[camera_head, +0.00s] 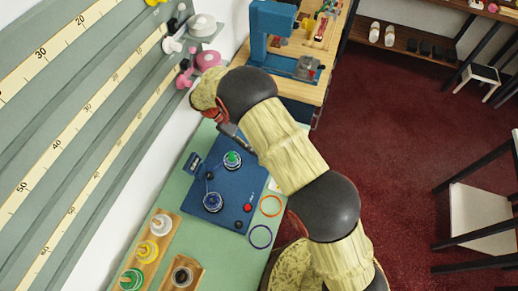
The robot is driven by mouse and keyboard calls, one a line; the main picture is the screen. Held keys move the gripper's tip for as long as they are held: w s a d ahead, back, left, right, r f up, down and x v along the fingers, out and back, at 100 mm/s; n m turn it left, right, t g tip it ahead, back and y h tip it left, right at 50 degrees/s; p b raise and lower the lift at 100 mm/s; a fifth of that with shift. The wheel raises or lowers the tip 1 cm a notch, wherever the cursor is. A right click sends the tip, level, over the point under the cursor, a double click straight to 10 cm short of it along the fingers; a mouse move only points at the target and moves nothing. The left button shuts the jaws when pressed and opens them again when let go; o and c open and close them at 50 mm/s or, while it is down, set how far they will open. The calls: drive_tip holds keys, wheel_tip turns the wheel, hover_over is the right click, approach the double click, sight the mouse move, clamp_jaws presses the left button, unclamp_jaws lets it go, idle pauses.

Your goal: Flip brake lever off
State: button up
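A blue panel (222,196) lies on the pale green counter. It carries a green-topped spool (232,160), a blue spool (213,202), a small black knob-like part (209,175), a red button (248,208) and a dark button (238,224). A small dark plate (193,162) stands at its left edge. I cannot tell which part is the brake lever; it may be hidden or too small. My gripper (234,134) shows as a dark shape near the panel's far edge, above the green spool in the picture. My arm partly covers it, and whether its fingers are open is unclear.
Orange (271,205) and purple (261,237) rings lie right of the panel. Wooden trays with white, yellow, green and black spools (149,250) sit at lower left. Pink items (207,60) and a blue machine (272,40) stand beyond. A ruler wall (70,110) bounds the left.

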drive_tip(key=shift+r, duration=3.2)
drive_tip(key=shift+w+f, duration=0.1)
wheel_tip(320, 180, down, 4)
drive_tip(key=s+y, duration=0.1)
drive_tip(key=s, duration=0.2)
drive_tip(key=s+d+r+m+t+y+b, duration=0.1)
drive_tip(key=s+d+r+m+t+y, duration=0.1)
drive_tip(key=s+d+r, duration=0.4)
drive_tip(key=s+d+r+m+t+y+b, duration=0.1)
drive_tip(key=s+d+r+m+t+y, duration=0.2)
drive_tip(key=r, duration=0.8)
drive_tip(key=s+d+r+m+t+y+b, duration=0.2)
drive_tip(key=s+d+r+m+t+y, duration=0.1)
drive_tip(key=s+d+r, duration=0.6)
drive_tip(key=s+d+m+t, duration=0.1)
drive_tip(key=m, duration=0.1)
drive_tip(key=shift+r+m, duration=0.35)
drive_tip(key=shift+m, duration=0.05)
